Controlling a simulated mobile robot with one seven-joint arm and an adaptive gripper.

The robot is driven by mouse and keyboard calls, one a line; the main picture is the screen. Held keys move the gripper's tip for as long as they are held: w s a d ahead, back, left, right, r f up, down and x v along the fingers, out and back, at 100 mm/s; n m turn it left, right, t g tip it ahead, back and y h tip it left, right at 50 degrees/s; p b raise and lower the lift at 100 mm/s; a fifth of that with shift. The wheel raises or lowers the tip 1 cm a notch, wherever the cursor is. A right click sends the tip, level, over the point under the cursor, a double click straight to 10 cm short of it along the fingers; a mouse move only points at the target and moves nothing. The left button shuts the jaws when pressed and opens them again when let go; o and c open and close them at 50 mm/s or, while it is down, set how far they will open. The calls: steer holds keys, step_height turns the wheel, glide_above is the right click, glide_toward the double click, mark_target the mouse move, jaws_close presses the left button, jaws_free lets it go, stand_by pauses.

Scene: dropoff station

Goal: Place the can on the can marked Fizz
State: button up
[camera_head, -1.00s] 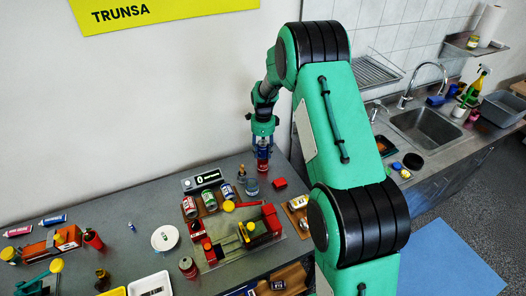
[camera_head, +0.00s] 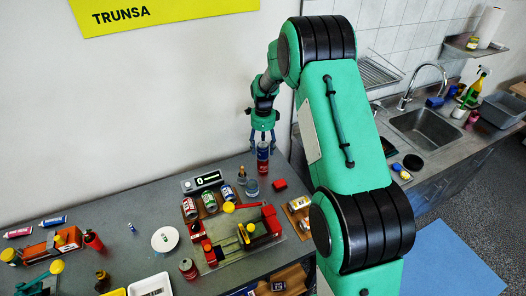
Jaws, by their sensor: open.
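A tall, narrow red and dark blue shape stands near the back wall at the table's far right; it looks like one can (camera_head: 262,150) upright on top of another can (camera_head: 262,167). Their labels are too small to read, so I cannot tell which is marked Fizz. My gripper (camera_head: 263,144) is open just above the upper can, with its fingers spread to either side of the can's top and nothing visibly held.
A red block (camera_head: 279,184) lies to the right. A white plate (camera_head: 165,239) is further left.

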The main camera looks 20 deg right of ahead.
step_height(320, 180, up, 9)
steer(key=shift+f, duration=0.2)
stand_by(0.4)
stand_by(0.3)
steer(key=shift+r, duration=0.25)
steer(key=s+a+r+n+t, duration=0.2)
steer(key=s+a+r+n, duration=0.35)
steer(key=s+r, duration=0.6)
steer(key=s+a+r+n+t, duration=0.1)
steer(key=s+a+r+n, duration=0.5)
steer(key=s+r, duration=0.5)
steer(key=s+a+r+n+t, duration=0.1)
steer(key=s+a+n, duration=0.1)
steer(key=s+n, duration=0.4)
steer(key=s+a+r+n+t, duration=0.1)
steer(key=s+n, duration=0.4)
steer(key=s, duration=1.1)
steer(key=shift+s+a+r+n+t, duration=0.2)
steer(key=shift+s+a+n+t, duration=0.15)
steer(key=shift+a, duration=0.4)
